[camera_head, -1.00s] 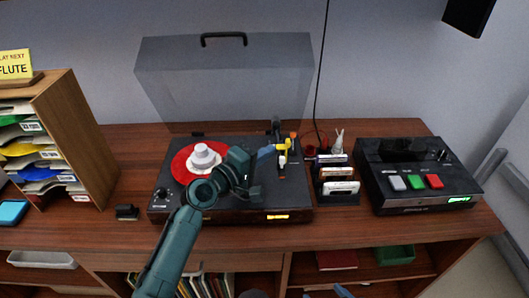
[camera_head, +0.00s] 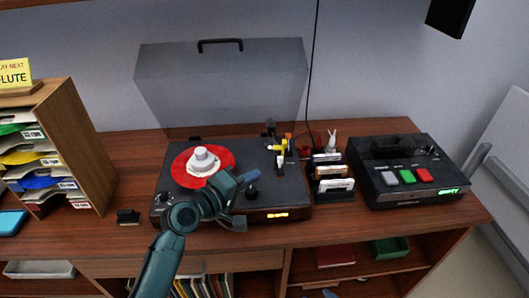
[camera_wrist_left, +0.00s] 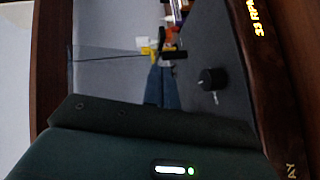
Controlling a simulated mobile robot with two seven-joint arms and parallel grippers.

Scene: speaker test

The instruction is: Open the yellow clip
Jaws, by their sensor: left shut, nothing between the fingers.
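The yellow clip (camera_head: 276,147) is small and sits at the tonearm on the right side of the record player (camera_head: 293,196). In the left wrist view the clip (camera_wrist_left: 149,52) shows just past the fingertips, next to a black part and a thin rod. Whether it is open or closed is too small to tell. My left gripper (camera_head: 251,174) is over the front right of the player, in front of the clip and apart from it. Its blue fingers (camera_wrist_left: 162,84) are together with nothing between them. My right gripper is not in view.
A red record (camera_head: 184,164) with a white centre piece lies left of my gripper. A black knob (camera_head: 252,191) stands beside the gripper. The grey lid (camera_head: 222,85) is raised behind. A card rack (camera_head: 335,195) and a black button box (camera_head: 446,170) stand to the right.

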